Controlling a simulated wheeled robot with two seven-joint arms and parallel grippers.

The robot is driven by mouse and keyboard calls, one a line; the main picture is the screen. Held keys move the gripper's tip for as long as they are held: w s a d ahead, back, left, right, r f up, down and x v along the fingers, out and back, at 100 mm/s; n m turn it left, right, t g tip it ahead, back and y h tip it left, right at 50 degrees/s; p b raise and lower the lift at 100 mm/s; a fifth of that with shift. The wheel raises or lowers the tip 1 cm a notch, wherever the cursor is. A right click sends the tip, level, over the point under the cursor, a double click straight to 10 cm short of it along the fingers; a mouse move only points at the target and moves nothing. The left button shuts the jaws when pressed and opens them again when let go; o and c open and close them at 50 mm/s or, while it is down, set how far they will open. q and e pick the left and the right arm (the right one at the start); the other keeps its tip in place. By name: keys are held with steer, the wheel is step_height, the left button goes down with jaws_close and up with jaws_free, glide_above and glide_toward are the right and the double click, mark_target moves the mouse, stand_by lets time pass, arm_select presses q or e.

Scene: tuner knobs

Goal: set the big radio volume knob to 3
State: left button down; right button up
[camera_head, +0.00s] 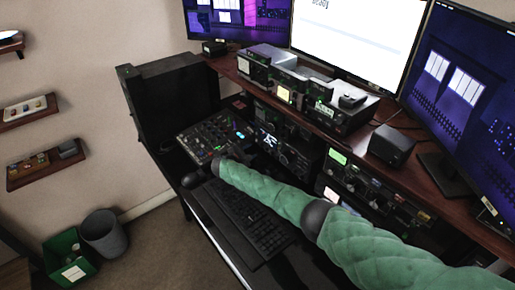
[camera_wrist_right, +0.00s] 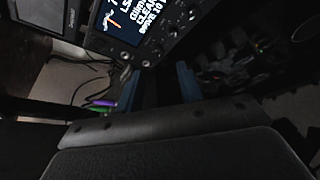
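A black radio (camera_head: 285,150) with a lit display and several knobs sits in the lower rack beneath the desk shelf. In the right wrist view a radio face (camera_wrist_right: 150,22) with a lit text screen and small dark knobs shows at the top. I cannot tell which knob is the big volume knob, nor read its setting. My right gripper (camera_head: 236,151) is in front of the equipment, between the radio and the mixer panel, partly lost against dark gear. In the right wrist view its two blue-edged fingers (camera_wrist_right: 159,85) stand apart with nothing visible between them. My left gripper is not in view.
A mixer panel (camera_head: 212,137) lies left of the radio. A keyboard (camera_head: 245,215) lies on the desk below my right arm. More radios (camera_head: 370,190) fill the rack to the right. Monitors (camera_head: 352,35) stand above. Cables (camera_wrist_right: 88,80) hang in the wrist view.

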mark_target(260, 146)
steer(key=x, duration=0.4)
steer(key=shift+r, duration=0.1)
steer(key=shift+x, duration=1.15)
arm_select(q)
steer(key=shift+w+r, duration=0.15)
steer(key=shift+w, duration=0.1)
arm_select(e)
jaws_close()
steer(key=shift+d+f+m+b, duration=0.1)
steer(key=shift+f+m+b, duration=0.25)
steer(key=shift+b, duration=0.1)
steer(key=m+t+b, duration=0.1)
steer(key=m+b, duration=0.1)
steer(key=b, duration=0.1)
steer(key=shift+t+b, duration=0.3)
steer(key=shift+b, duration=0.05)
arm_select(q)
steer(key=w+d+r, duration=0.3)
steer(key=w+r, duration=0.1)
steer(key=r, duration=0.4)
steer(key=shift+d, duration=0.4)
arm_select(e)
steer(key=shift+r+m, duration=0.1)
steer(key=shift+m, duration=0.15)
